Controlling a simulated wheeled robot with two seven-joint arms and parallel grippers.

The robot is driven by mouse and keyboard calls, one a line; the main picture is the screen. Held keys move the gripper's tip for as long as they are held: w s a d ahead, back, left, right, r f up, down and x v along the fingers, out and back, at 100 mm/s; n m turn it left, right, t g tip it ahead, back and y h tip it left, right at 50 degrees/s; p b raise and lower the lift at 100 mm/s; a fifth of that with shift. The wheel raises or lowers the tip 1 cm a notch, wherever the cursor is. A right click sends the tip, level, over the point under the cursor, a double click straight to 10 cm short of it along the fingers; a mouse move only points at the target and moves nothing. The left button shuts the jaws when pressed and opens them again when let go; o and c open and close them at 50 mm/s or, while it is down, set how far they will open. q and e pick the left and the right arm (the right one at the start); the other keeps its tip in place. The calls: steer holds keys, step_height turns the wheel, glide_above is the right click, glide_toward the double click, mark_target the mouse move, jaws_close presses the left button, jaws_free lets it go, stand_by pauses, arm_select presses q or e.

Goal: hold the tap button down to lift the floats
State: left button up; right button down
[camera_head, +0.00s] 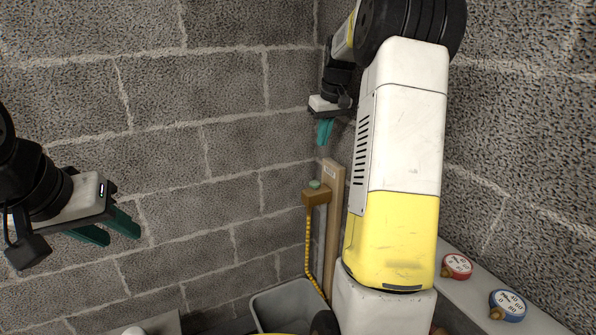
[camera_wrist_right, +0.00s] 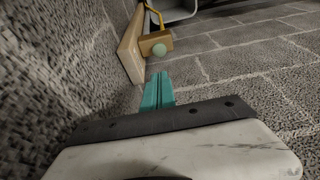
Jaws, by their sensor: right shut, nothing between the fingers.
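The tap button (camera_head: 314,184) is a small pale green dome on top of a brown tap block (camera_head: 316,196), mounted on an upright wooden board (camera_head: 334,200) in the wall corner. My right gripper (camera_head: 324,132) is shut and empty above the button, apart from it. In the right wrist view the teal fingers (camera_wrist_right: 158,90) point toward the button (camera_wrist_right: 159,50), with a gap between. My left gripper (camera_head: 108,228) is at the far left with its teal fingers apart, empty and away from the tap. No floats can be made out.
A yellow hose (camera_head: 308,250) runs down from the tap block beside a grey bin (camera_head: 285,305). A red gauge (camera_head: 456,266) and a blue gauge (camera_head: 507,305) lie on a pale ledge (camera_head: 480,292) at right. Block walls close in the corner.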

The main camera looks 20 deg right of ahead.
glide_above(317, 184)
steer(key=s+x, duration=0.1)
steer(key=x, duration=0.6)
steer(key=s+x, duration=0.1)
steer(key=x, duration=0.3)
steer(key=shift+s+d+f, duration=0.2)
steer(key=shift+s+f, duration=0.05)
steer(key=shift+f, duration=1.25)
steer(key=shift+f, duration=1.05)
steer(key=shift+s+f, duration=0.2)
stand_by(0.3)
steer(key=v, duration=0.8)
steer(key=shift+w+r, duration=0.2)
